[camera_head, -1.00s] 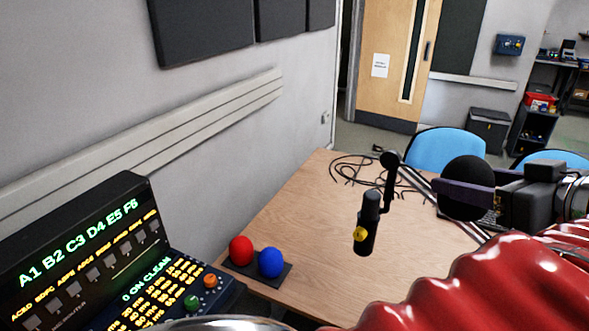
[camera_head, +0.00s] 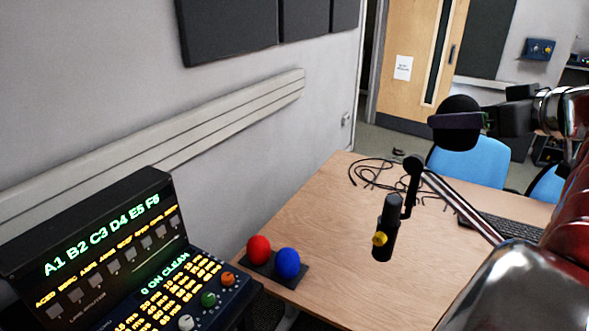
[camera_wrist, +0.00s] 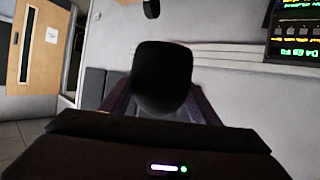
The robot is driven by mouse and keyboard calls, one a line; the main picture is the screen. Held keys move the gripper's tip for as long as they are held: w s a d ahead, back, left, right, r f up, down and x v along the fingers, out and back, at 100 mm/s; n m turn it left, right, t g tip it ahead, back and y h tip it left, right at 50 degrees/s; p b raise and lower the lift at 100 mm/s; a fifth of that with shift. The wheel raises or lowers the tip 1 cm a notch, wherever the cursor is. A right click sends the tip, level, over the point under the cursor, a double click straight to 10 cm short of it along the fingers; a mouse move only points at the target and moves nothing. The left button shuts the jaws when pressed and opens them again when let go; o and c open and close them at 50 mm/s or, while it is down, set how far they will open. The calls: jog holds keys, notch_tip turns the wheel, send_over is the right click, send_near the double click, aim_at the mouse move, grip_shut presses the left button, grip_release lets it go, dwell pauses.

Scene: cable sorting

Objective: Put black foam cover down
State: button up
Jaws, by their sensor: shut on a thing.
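The black foam cover (camera_head: 458,106) is a round black ball at the upper right of the head view, held in the air above and behind the table. My gripper (camera_head: 457,121) is shut on it, with a dark purple finger across its front. In the wrist view the foam cover (camera_wrist: 162,78) fills the middle, between the two purple fingers. The black microphone (camera_head: 386,228) with a yellow spot hangs on its boom arm (camera_head: 460,205) over the table, bare and apart from the cover.
A red foam ball (camera_head: 259,250) and a blue foam ball (camera_head: 288,264) sit on a dark base at the table's left edge. Loose cables (camera_head: 375,172) lie at the far end. A keyboard (camera_head: 505,229) is at right. The wooden table's (camera_head: 325,225) middle is clear.

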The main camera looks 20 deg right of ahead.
jog(key=w+a+f, duration=0.2)
jog(key=w+a, duration=0.1)
jog(key=w, duration=0.4)
jog(key=w+a+f, duration=0.2)
jog(key=w+a, duration=0.1)
jog(key=w, duration=0.5)
jog(key=w+a+f, duration=0.8)
jog(key=w+f, duration=0.1)
jog(key=w+a+f, duration=0.1)
jog(key=a+f, duration=2)
jog(key=f, duration=0.3)
jog(key=shift+d+r, duration=0.1)
